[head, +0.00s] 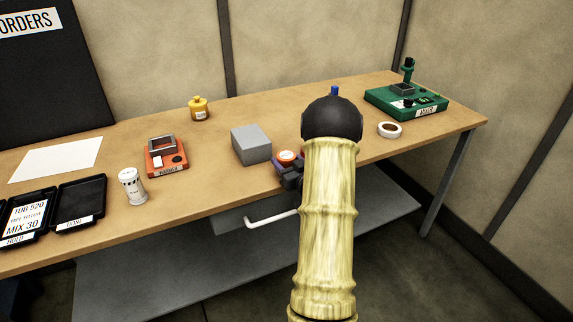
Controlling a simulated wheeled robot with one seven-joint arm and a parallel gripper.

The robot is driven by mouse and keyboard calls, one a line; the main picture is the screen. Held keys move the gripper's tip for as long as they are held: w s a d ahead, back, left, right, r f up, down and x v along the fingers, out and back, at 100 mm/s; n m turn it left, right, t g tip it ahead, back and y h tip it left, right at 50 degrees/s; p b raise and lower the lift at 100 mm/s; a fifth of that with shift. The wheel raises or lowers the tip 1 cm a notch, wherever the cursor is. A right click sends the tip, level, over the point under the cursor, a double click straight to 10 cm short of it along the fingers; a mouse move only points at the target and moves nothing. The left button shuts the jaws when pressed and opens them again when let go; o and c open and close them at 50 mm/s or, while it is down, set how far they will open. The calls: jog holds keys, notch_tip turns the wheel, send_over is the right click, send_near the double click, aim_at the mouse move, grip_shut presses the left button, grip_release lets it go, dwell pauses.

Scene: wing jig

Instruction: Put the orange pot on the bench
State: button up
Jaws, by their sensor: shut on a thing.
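The orange pot (287,156) shows as an orange round top with a pale rim, at the front part of the bench (225,190), just right of a grey block. My gripper (288,170) is at the pot, its dark jaws shut on it. My pale yellow arm hides part of the gripper and the area to the right. I cannot tell whether the pot's base touches the bench top. A dark bluish shape shows beside the jaws, too small to make out.
The grey block (251,145) stands close left of my gripper. An orange device (167,164), a white shaker (132,187), black trays (80,203) and a yellow pot (198,109) are further left. A tape roll (390,130) and green device (420,104) are right. A white handle (268,219) juts below the edge.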

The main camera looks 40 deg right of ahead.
aim_at(287, 155)
notch_tip(287, 155, up, 10)
jog(key=shift+r+p, duration=0.1)
jog(key=shift+p, duration=0.35)
dwell(0.9)
